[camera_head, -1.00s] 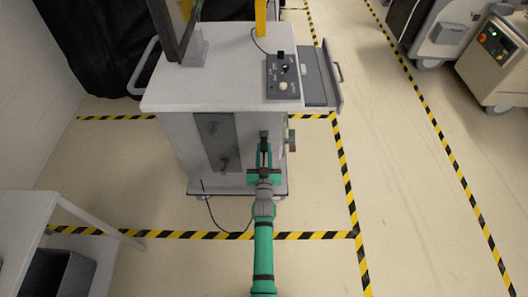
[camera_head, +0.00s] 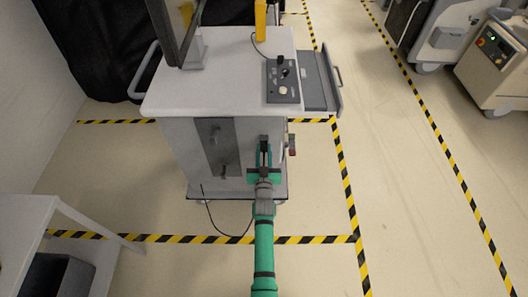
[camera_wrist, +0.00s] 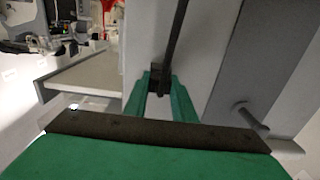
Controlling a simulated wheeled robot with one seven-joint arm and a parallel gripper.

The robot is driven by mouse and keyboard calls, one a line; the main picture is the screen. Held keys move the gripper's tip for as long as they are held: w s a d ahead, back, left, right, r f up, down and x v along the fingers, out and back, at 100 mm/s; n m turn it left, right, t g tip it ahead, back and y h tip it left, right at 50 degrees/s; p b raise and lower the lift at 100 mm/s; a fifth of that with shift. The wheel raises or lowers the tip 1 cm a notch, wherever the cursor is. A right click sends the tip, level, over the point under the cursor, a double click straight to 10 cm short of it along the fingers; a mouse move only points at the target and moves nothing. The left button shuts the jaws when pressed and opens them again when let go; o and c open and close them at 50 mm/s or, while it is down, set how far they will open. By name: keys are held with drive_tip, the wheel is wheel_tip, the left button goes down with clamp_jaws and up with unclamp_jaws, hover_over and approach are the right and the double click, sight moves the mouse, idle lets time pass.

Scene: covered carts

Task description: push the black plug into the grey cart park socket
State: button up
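My green gripper (camera_head: 264,150) is at the right part of the near face of the white-topped cart (camera_head: 200,90). In the wrist view its two fingers (camera_wrist: 158,92) are closed around a small black block, which looks like the black plug (camera_wrist: 158,72). A black cable (camera_wrist: 178,25) runs from the plug to the top edge of that view. In the head view, the plug is mostly hidden by the gripper. I cannot make out the grey park socket, and cannot tell whether the plug touches the cart.
A dark panel with two pegs (camera_head: 218,150) is left of my gripper; a peg (camera_wrist: 250,118) shows close by in the wrist view. A red-marked fitting (camera_head: 292,143) sits on the cart's right side. A loose cable (camera_head: 212,222) hangs below. A white table (camera_head: 25,220) stands lower left.

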drive_tip(key=o, duration=0.4)
drive_tip(key=shift+o, duration=0.2)
drive_tip(key=s, duration=1)
drive_tip(key=shift+s, duration=0.4)
